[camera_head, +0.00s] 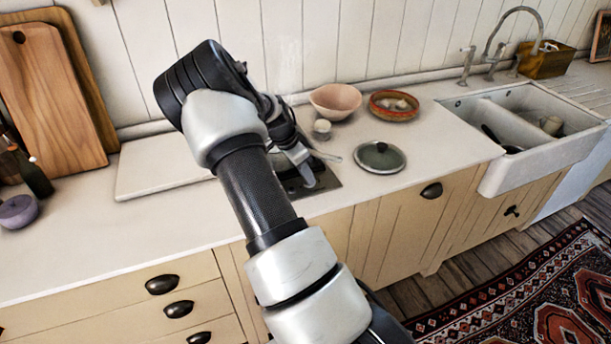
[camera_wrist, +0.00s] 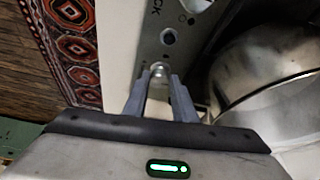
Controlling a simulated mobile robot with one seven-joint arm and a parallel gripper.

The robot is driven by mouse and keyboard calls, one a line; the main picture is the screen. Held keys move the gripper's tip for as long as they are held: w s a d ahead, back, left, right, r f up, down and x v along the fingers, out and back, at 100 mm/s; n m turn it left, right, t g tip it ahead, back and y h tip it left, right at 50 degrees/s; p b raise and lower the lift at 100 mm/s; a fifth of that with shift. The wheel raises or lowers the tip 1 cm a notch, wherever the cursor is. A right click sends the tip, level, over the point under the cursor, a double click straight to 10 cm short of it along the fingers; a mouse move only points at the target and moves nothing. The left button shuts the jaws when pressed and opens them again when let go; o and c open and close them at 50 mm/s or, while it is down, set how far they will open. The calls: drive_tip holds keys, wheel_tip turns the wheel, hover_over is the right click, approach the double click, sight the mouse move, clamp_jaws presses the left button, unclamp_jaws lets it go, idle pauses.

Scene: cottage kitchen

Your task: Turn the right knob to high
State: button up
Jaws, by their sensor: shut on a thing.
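In the wrist view, my gripper (camera_wrist: 157,86) reaches over the dark hob control panel (camera_wrist: 186,20). Its two grey fingers are closed on a small shiny knob (camera_wrist: 158,69), the lower one in this view, which I take as the right knob. The fingers partly cover it, and its pointer setting cannot be read. Another round knob (camera_wrist: 169,37) is farther up the panel, clear of the fingers. In the head view, my gripper (camera_head: 302,168) is low over the dark hob (camera_head: 325,176), and my arm hides most of the hob and both knobs.
A large metal pot (camera_wrist: 268,72) stands close beside my fingers in the wrist view. Right of the hob are a round lid (camera_head: 380,157), a pink bowl (camera_head: 336,100) and an orange dish (camera_head: 394,104). A white board (camera_head: 155,165) lies left. The sink (camera_head: 535,135) is far right.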

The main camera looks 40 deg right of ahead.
drive_tip(key=n+b, duration=0.1)
drive_tip(key=n+t+b, duration=0.1)
drive_tip(key=n+b, duration=0.1)
drive_tip(key=shift+s+f+n, duration=0.2)
drive_tip(key=shift+s+n, duration=0.05)
drive_tip(key=shift+n, duration=0.05)
drive_tip(key=n+t+b, duration=0.1)
drive_tip(key=n+b, duration=0.2)
drive_tip(key=shift+s+d+n+t+y, duration=0.2)
drive_tip(key=shift+n+t+y, duration=0.1)
drive_tip(key=shift+t, duration=0.1)
drive_tip(key=n+b, duration=0.1)
drive_tip(key=n+t+y+b, duration=0.1)
drive_tip(key=n+b, duration=0.1)
drive_tip(key=shift+s+d+n, duration=0.15)
drive_tip(key=shift+n, duration=0.15)
drive_tip(key=shift+s+d+r+n+t+y+b, duration=0.1)
drive_tip(key=shift+n+t+y+b, duration=0.15)
drive_tip(key=shift+n+b, duration=0.6)
drive_tip(key=shift+r+n+t+y+b, duration=0.15)
drive_tip(key=shift+n+y+b, duration=0.2)
drive_tip(key=shift+n+b, duration=0.45)
drive_tip(key=shift+n, duration=0.35)
drive_tip(key=o, duration=1)
drive_tip(key=shift+o, duration=0.2)
